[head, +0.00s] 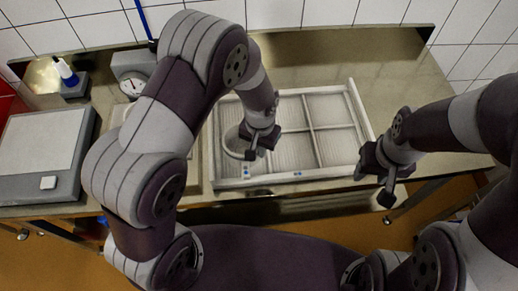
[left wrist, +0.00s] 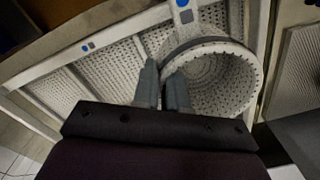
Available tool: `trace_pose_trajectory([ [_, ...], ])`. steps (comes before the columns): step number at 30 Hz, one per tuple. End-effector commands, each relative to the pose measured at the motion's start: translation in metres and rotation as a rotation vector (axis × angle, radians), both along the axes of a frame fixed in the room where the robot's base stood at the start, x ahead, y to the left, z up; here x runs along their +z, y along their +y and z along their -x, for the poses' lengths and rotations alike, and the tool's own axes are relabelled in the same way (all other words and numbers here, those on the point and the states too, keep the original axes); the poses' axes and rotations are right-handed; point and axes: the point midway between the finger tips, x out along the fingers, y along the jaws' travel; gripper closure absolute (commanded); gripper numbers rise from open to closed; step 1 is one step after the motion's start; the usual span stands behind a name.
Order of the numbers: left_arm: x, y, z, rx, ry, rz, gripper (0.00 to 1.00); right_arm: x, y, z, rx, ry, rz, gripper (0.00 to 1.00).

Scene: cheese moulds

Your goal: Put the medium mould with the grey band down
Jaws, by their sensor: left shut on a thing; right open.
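A round, perforated white mould (head: 230,142) is at the front left compartment of the white divided tray (head: 367,124). My left gripper (head: 251,150) is shut on its wall. In the left wrist view the mould (left wrist: 232,88) is open towards the camera, with one finger inside its rim and one outside. The left gripper (left wrist: 163,80) partly hides the near rim. A greyish band shows at the rim. I cannot tell whether its base touches the tray floor. My right gripper (head: 375,185) is open and empty by the tray's front right corner.
The tray's other compartments look empty. The metal worktop (head: 395,75) is clear behind and right of the tray.

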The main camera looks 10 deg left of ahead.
Motion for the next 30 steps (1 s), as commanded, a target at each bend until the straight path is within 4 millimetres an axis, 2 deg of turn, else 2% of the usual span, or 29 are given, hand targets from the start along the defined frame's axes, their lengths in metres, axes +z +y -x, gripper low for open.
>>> trace_pose_trajectory([
  [3, -0.007, 0.003, -0.011, -0.001, 0.001, 0.000, 1.00, 0.004, 0.000, 0.000, 0.000, 0.000, 0.000, 0.55],
  [10, -0.044, 0.004, -0.012, -0.002, 0.002, -0.001, 1.00, 0.016, 0.000, 0.000, 0.000, 0.000, 0.000, 0.55],
  [21, -0.052, 0.003, -0.013, -0.002, -0.002, 0.001, 1.00, 0.011, 0.000, 0.000, 0.000, 0.000, 0.000, 0.55],
  [22, -0.051, 0.003, -0.012, -0.002, -0.001, 0.000, 0.81, 0.012, 0.000, 0.000, 0.000, 0.000, 0.000, 0.55],
  [24, -0.051, 0.003, -0.012, -0.002, -0.001, 0.000, 0.62, 0.012, 0.000, 0.000, 0.000, 0.000, 0.000, 0.55],
  [30, -0.050, 0.003, -0.012, -0.002, -0.001, 0.000, 0.62, 0.012, 0.000, 0.000, 0.000, 0.000, 0.000, 0.55],
])
